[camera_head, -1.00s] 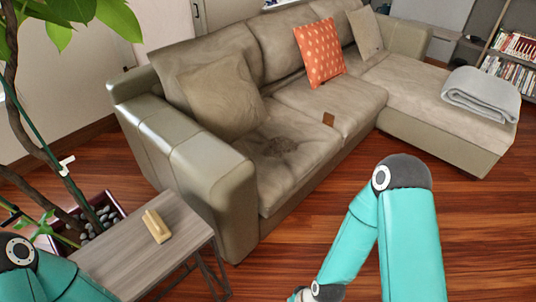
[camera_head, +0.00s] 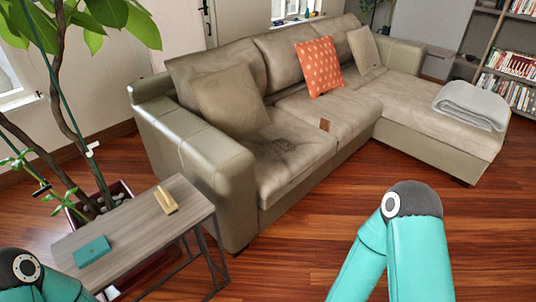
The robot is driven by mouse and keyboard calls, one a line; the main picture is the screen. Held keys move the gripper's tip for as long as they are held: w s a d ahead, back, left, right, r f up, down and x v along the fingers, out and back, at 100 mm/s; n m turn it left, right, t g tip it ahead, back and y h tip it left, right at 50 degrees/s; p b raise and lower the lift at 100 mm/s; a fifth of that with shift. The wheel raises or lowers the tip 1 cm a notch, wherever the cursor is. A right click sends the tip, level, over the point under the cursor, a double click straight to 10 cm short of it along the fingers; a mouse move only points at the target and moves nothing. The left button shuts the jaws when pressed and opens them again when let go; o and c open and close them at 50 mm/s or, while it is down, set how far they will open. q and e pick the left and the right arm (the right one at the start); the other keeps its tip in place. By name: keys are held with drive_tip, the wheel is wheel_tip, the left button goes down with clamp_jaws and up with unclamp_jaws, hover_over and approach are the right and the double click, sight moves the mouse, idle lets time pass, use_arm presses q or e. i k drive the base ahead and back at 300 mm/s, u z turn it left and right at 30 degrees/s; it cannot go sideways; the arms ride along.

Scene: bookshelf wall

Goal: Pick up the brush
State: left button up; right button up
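A small tan block with a raised upright part, which looks like the brush (camera_head: 166,200), lies on the grey wooden side table (camera_head: 142,226) at the left, close to the table's right part. Nothing touches it. My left arm shows only at the bottom left corner, below the table, and my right arm stands at the lower right in front of the sofa. Both grippers are outside the picture, so their state is hidden.
A flat teal box (camera_head: 91,251) lies on the table's near left part. A potted plant (camera_head: 115,188) stands behind the table. A grey-beige sofa (camera_head: 190,160) stands close on the right. Open wooden floor (camera_head: 300,245) lies in front of the sofa.

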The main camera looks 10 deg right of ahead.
sight(169, 203)
drive_tip(key=z, duration=0.2)
drive_tip(key=i, duration=0.9)
drive_tip(key=u, duration=0.1)
